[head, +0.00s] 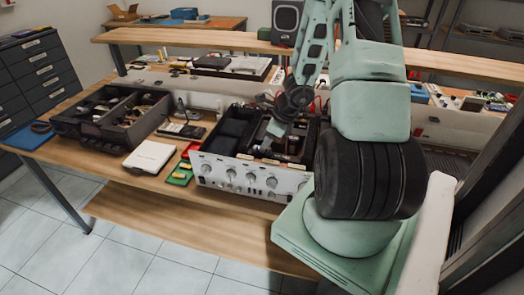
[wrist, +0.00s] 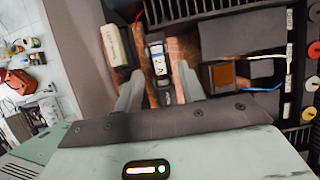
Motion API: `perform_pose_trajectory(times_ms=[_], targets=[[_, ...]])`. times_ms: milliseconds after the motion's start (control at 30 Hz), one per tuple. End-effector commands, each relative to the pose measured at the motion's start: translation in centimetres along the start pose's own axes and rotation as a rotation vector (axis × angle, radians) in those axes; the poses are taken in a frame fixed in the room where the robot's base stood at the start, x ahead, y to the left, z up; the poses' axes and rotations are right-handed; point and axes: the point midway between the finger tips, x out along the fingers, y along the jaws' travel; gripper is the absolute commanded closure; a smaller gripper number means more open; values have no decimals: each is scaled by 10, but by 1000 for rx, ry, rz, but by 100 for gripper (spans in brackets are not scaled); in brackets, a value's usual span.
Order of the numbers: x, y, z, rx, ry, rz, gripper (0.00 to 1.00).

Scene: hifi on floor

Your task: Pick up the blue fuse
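The fuse (wrist: 159,62) shows in the wrist view as a small cylinder with metal ends and a pale, bluish body. It sits in a holder on a copper-brown board inside the open amplifier (head: 250,175). My gripper (wrist: 160,78) is open, with one finger on each side of the fuse. The fingers look apart from it; how far they are above it I cannot tell. In the head view my gripper (head: 275,132) reaches down into the right part of the amplifier, and the fuse cannot be made out there.
Black chassis walls surround this.

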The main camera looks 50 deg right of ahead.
Motion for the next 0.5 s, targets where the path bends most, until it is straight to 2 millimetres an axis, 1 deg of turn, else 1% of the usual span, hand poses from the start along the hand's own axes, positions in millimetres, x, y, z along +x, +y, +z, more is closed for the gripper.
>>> perform_pose_trajectory(times_ms=[33,100,367,400,433,467,500], targets=[[9,0,-1,0,0,1,61],[14,0,-1,0,0,1,61],[15,0,0,0,0,0,61],[15,0,0,0,0,0,66],[15,0,0,0,0,0,74],[15,0,0,0,0,0,83],[15,0,0,-1,0,0,94]])
